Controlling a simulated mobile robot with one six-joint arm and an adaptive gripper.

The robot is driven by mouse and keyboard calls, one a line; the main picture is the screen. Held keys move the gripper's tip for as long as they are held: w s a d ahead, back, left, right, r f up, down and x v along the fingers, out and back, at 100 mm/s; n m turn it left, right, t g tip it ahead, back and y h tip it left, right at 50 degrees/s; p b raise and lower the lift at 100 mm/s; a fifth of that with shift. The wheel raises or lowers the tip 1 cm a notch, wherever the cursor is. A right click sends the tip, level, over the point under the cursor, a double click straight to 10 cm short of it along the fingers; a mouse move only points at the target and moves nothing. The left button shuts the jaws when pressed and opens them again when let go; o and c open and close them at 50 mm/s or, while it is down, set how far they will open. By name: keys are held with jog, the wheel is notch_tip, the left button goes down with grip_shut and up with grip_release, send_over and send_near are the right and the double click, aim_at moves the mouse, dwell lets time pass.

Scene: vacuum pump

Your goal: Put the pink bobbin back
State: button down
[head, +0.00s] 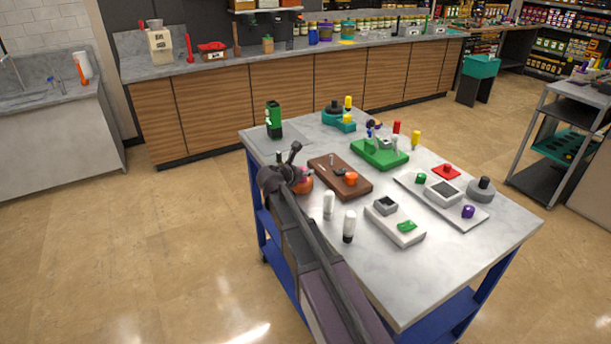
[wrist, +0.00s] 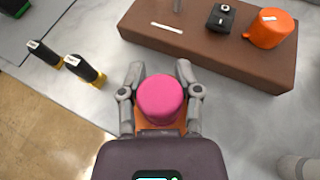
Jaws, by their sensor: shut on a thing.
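The pink bobbin (wrist: 160,98) is a short round piece seen from above in the wrist view. My gripper (wrist: 160,100) is shut on it, with one grey finger on each side. An orange part (wrist: 143,128) shows beneath the bobbin; I cannot tell whether it belongs to it. In the head view, my gripper (head: 301,178) is by the table's left edge, beside the brown board (head: 326,167); my arm hides much of it. The board also shows in the wrist view (wrist: 215,52), with an upright post, a black block and an orange piece (wrist: 270,28).
Two black pieces with yellow ends (wrist: 84,68) lie left of my gripper. Two white bottles (head: 328,204) stand nearer on the table. A green-and-black device (head: 273,120) stands at the far left corner. A green tray (head: 379,153) and several other fixtures fill the right side.

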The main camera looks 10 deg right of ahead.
jog(key=shift+f, duration=0.15)
jog(key=shift+c, duration=1.5)
grip_release()
jog(key=shift+s+a+r+p, duration=0.35)
jog(key=shift+s+r, duration=0.1)
jog(key=p+v, duration=0.4)
jog(key=v, duration=0.6)
jog(key=shift+s+a, duration=0.2)
jog(key=shift+a, duration=0.1)
